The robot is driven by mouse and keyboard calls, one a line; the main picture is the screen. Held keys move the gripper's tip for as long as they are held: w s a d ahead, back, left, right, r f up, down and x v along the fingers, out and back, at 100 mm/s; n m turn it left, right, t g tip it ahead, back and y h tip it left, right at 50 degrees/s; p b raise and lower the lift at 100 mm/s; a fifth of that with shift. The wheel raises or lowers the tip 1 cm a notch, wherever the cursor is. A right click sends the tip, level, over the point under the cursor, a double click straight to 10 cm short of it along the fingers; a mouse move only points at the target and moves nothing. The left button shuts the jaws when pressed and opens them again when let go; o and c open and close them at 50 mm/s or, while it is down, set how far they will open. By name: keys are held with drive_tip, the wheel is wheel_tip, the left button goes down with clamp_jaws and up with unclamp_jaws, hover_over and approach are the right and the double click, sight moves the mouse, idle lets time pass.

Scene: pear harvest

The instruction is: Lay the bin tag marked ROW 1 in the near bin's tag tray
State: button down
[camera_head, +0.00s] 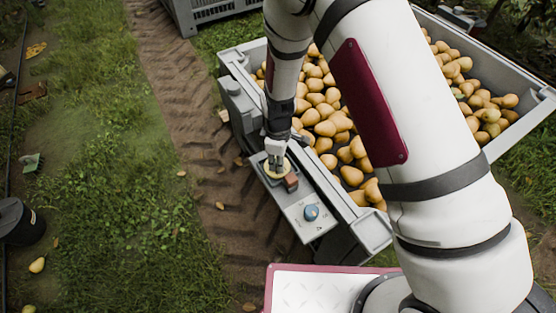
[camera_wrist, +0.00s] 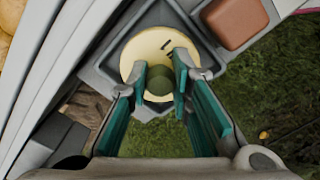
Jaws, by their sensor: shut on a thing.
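The bin tag (camera_wrist: 145,50) is a round cream disc with dark marks that I cannot read and an olive knob (camera_wrist: 159,82) in its middle. My gripper (camera_wrist: 160,84) is shut on this knob, its teal-padded fingers on either side. The disc is over or in the dark square tag tray (camera_wrist: 112,48) on the near bin's side; I cannot tell if it touches the tray floor. In the head view my gripper (camera_head: 276,158) points down at the tray, with the cream tag (camera_head: 270,174) partly showing beneath it.
A red-brown block (camera_head: 291,182) sits close beside the tray; it also shows in the wrist view (camera_wrist: 235,22). The near bin (camera_head: 377,232) is full of pears. Another grey bin (camera_head: 216,12) stands at the top.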

drive_tip(key=shift+f, duration=0.25)
drive_tip(key=c, duration=1.5)
unclamp_jaws()
drive_tip(key=shift+o, duration=0.2)
drive_tip(key=shift+r, duration=0.1)
wheel_tip(320, 180, up, 12)
drive_tip(key=p, duration=0.1)
drive_tip(key=shift+r+p, duration=0.25)
drive_tip(key=shift+p, duration=0.1)
